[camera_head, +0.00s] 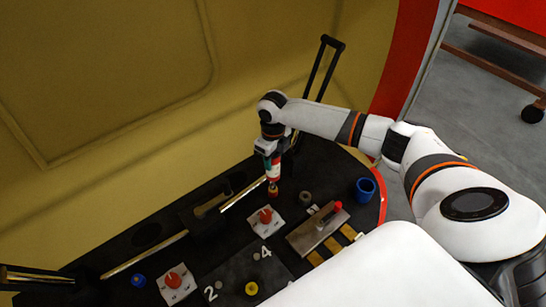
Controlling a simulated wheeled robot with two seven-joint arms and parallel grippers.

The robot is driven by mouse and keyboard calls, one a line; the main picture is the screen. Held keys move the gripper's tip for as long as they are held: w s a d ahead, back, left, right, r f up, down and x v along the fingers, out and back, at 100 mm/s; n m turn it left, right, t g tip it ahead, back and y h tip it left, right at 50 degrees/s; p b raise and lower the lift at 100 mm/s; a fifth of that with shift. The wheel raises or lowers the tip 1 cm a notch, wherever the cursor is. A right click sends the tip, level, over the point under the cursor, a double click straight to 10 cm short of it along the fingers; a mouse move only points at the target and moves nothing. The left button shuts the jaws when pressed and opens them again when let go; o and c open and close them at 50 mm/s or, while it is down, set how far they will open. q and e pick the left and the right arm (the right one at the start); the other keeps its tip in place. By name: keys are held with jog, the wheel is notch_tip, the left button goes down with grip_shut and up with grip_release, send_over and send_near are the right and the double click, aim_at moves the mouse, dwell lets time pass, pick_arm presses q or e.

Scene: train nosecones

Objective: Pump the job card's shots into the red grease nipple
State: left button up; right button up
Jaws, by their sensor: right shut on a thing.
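My right gripper (270,142) points down over the black console and is shut on a small tool (273,172) with a red and pale body and a brownish-red lower end. The tool's lower end is just above and behind a red fitting (265,216) on a white plate; I cannot tell whether they touch. A second red fitting (174,280) sits on another white plate at the lower left. I cannot tell which of the two is the grease nipple. White numerals 4 and 2 show on a dark panel (235,272); no job card is clearly readable. My left gripper is not in view.
A yellow knob (252,288) and a blue knob (138,280) sit at the front. A grey plate (308,237) carries a red-ended piece (335,207). A blue cup (364,188) stands near the right edge. A black upright handle (332,42) rises behind my arm, near the yellow wall (110,150).

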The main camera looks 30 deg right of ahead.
jog(key=shift+f+b, duration=0.35)
jog(key=shift+f, duration=0.2)
dwell(0.4)
jog(key=shift+r, duration=0.1)
